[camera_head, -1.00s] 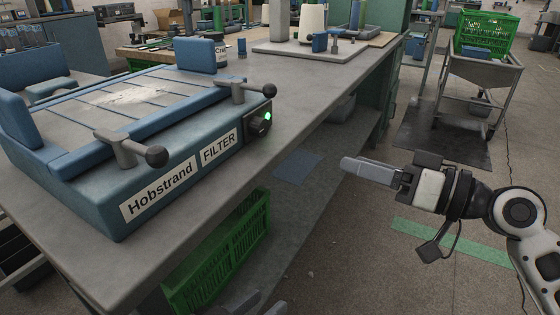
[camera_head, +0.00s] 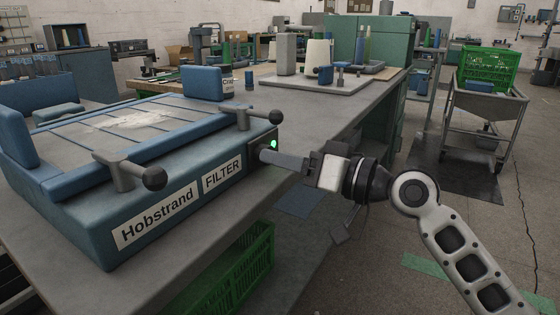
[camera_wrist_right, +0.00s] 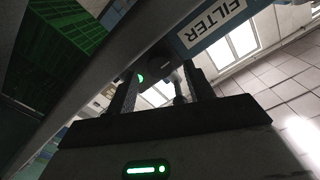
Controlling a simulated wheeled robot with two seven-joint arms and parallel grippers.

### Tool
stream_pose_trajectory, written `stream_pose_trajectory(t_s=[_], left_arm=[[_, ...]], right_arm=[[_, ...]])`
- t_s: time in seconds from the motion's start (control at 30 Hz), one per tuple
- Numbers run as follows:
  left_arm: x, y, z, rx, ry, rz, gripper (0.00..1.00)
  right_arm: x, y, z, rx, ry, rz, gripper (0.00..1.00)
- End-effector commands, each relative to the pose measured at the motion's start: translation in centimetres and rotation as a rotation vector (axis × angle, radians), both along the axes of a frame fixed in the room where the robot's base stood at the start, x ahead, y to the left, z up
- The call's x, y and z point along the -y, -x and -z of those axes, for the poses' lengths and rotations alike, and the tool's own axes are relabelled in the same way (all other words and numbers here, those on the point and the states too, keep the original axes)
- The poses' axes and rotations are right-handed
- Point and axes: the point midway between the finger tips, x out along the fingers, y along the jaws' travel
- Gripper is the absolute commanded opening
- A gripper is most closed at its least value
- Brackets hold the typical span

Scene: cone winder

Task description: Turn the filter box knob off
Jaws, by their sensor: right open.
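The blue filter box (camera_head: 110,225) stands on the grey bench, with "Hobstrand" and "FILTER" labels on its front. At the right end of the front is a dark panel with a lit green lamp (camera_head: 273,143). The dark knob is mostly hidden by my right gripper (camera_head: 268,156) in the head view. In the right wrist view the knob (camera_wrist_right: 158,56) shows dark between the two finger ends, with the green lamp (camera_wrist_right: 140,78) beside it. My right gripper is open, its fingertips at the panel; I cannot tell whether they touch the knob. My left gripper is out of view.
Two clamp handles with dark balls (camera_head: 153,177) stick out above the box's front edge. A green crate (camera_head: 235,265) sits below the bench. A cart with a green basket (camera_head: 487,68) stands at the right. The floor right of the bench is open.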

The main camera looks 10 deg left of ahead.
Motion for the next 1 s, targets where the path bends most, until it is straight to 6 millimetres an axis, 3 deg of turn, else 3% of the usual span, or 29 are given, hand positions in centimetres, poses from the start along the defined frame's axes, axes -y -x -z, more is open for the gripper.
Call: stream_pose_trajectory(t_s=[0.13,0.47,0.63,1.0], left_arm=[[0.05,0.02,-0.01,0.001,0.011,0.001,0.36],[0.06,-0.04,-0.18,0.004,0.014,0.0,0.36],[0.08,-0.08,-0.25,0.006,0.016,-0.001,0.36],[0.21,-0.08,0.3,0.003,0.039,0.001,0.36]], right_arm=[[-1.16,-0.37,0.07,0.0,0.001,0.0,0.52],[-1.39,-0.48,0.02,0.0,0.002,0.0,0.52],[-1.37,-0.47,0.03,0.001,0.001,0.0,0.07],[-1.36,-0.45,0.23,0.049,0.019,0.0,0.08]])
